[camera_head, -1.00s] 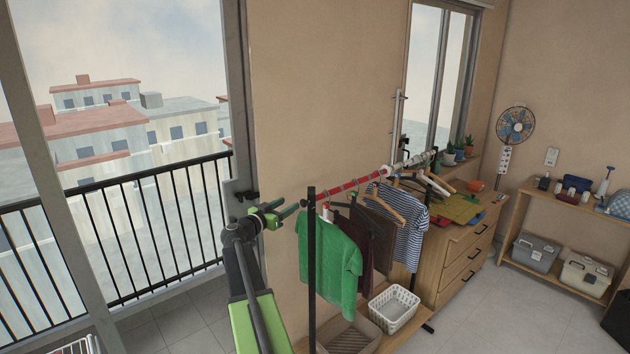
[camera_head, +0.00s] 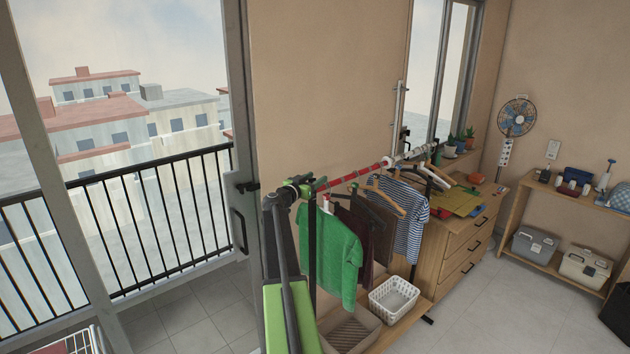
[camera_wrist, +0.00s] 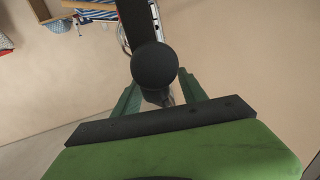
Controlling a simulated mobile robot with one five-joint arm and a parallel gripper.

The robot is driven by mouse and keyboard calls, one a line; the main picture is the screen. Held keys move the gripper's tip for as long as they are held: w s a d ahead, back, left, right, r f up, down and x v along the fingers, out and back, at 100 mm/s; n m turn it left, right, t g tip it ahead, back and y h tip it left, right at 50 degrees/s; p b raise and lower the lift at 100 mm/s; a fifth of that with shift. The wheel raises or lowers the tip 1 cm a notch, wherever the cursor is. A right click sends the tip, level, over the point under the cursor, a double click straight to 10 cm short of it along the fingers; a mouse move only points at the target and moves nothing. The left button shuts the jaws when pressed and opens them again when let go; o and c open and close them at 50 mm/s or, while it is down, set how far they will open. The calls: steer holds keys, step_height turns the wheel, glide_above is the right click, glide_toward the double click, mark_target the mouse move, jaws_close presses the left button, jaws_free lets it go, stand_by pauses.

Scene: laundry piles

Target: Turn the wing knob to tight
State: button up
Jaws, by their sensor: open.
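My gripper (camera_head: 304,187) is at the near top end of the clothes rack, by the top of its black post (camera_head: 312,255). In the wrist view my gripper (camera_wrist: 157,93) has its two green fingers apart, with nothing held. A black rounded end piece (camera_wrist: 155,64) of the rack shows between and just beyond the fingers; I cannot tell whether it touches them. A small grey part (camera_wrist: 162,98) is partly hidden below it. I cannot make out the wing knob for certain or read its position.
The red and white rail (camera_head: 350,180) carries a green shirt (camera_head: 330,252), a striped shirt (camera_head: 411,220) and other clothes close to my gripper. A white basket (camera_head: 393,298) stands below. The wall (camera_head: 320,90) is behind, and a balcony door is at the left.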

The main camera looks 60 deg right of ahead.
steer(key=shift+d, duration=0.4)
